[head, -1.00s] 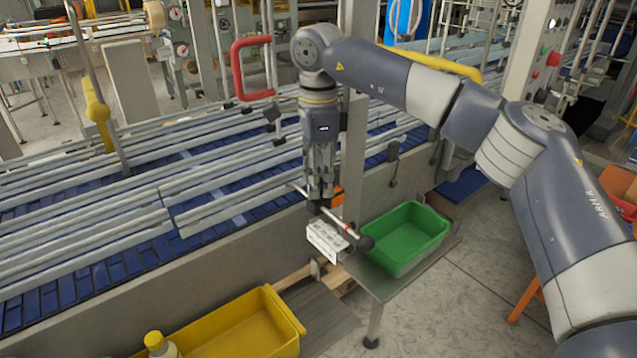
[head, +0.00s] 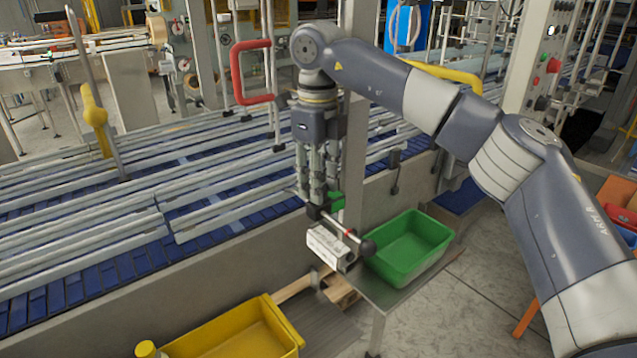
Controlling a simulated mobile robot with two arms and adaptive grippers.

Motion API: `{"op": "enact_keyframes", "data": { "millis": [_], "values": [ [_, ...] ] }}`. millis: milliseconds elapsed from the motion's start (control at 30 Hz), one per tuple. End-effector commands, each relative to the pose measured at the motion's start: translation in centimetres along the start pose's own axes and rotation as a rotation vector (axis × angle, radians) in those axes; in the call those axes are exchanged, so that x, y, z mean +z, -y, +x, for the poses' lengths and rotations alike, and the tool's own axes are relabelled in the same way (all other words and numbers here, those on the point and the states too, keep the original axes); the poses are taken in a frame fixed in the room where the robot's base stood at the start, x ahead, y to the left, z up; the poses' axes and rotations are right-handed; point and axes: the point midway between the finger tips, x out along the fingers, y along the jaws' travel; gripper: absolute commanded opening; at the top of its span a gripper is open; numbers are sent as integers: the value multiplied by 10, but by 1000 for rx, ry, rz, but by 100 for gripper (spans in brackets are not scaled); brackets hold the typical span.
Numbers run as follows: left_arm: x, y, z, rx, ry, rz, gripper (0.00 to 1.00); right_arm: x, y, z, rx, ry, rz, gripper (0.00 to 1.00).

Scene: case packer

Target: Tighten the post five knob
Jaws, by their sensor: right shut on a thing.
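My right gripper (head: 318,198) points straight down beside the conveyor's near side wall, with its fingertips low at a dark clamp block (head: 317,212). It is shut on the knob there, which its fingers mostly hide. A green patch (head: 337,201) shows just right of the fingertips, against the grey post (head: 354,165). A rod with a red band and black ball end (head: 367,248) runs from the clamp toward lower right. My left gripper is out of view.
A green bin (head: 447,232) stands on a small metal table (head: 383,296) right of the clamp. A yellow bin (head: 290,322) is at the lower front. Conveyor guide rails (head: 80,238) lie left. A red handle (head: 237,75) stands behind my gripper.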

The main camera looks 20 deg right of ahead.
Motion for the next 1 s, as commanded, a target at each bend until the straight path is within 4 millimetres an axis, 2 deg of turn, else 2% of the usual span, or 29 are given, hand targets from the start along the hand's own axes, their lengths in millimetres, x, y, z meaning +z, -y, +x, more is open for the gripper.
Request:
{"op": "enact_keyframes", "data": {
  "millis": [667, 700, 767, 1000],
  "values": [
    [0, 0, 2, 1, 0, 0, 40, 0, 0, -1, -1, 2, 66, 8],
    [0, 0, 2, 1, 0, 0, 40, 0, 0, -1, -1, 2, 66, 36],
    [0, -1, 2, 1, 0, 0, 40, 0, 0, -1, -1, 2, 66, 50],
    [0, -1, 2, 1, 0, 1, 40, 0, 0, 0, 0, 1, 65, 52]
  ]
}}
